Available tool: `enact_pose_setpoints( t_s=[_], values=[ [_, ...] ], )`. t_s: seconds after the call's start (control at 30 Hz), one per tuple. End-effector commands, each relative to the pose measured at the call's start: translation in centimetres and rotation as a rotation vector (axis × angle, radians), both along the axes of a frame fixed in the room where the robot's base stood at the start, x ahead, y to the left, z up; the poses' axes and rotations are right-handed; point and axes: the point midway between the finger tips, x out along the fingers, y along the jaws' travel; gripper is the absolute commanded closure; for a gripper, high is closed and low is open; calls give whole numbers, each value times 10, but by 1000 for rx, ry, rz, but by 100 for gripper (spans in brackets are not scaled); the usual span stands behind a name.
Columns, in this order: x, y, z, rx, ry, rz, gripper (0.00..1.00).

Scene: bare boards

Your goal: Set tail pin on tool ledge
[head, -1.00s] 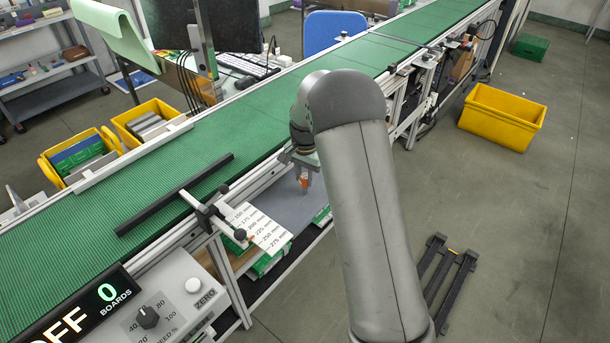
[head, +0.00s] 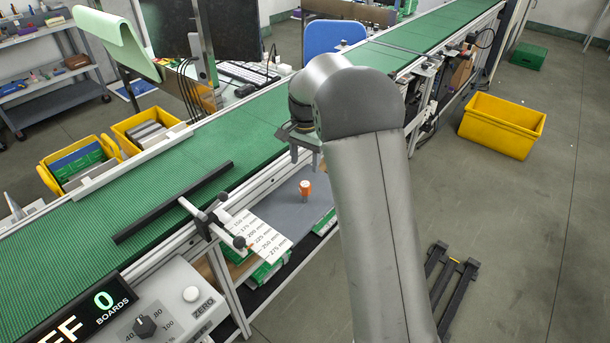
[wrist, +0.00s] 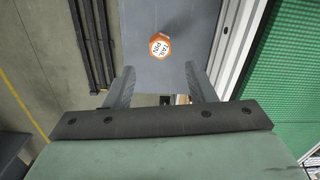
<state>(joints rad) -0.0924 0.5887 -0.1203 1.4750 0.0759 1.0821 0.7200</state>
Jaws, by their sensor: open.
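The tail pin (head: 305,189) has an orange head and stands upright on the grey tool ledge (head: 290,212) beside the conveyor. In the wrist view its orange cap with a white "TAIL PIN" label (wrist: 160,46) faces the camera, with the grey ledge (wrist: 185,75) beneath it. My gripper (head: 305,158) is open and empty, above the pin and apart from it. In the wrist view the two fingers of my gripper (wrist: 158,82) are spread, and the pin shows beyond their tips.
The green conveyor belt (head: 200,140) runs along the ledge's left side. A white millimetre scale card (head: 258,236) and a black guide bar (head: 175,202) are near the ledge. A yellow crate (head: 502,122) stands on the floor at right.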

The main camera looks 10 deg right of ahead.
Motion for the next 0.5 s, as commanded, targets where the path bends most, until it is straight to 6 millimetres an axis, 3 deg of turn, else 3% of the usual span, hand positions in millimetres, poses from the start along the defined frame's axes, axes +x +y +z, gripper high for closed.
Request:
enact_pose_setpoints(
  t_s=[0.3,0.37,0.47,0.5],
  values=[
    [-9,0,36,3,-3,20,50],
    [-25,-1,44,7,-4,52,50],
    [-70,-1,61,19,-12,149,50],
    [-95,-1,67,21,-17,202,50]
  ],
)
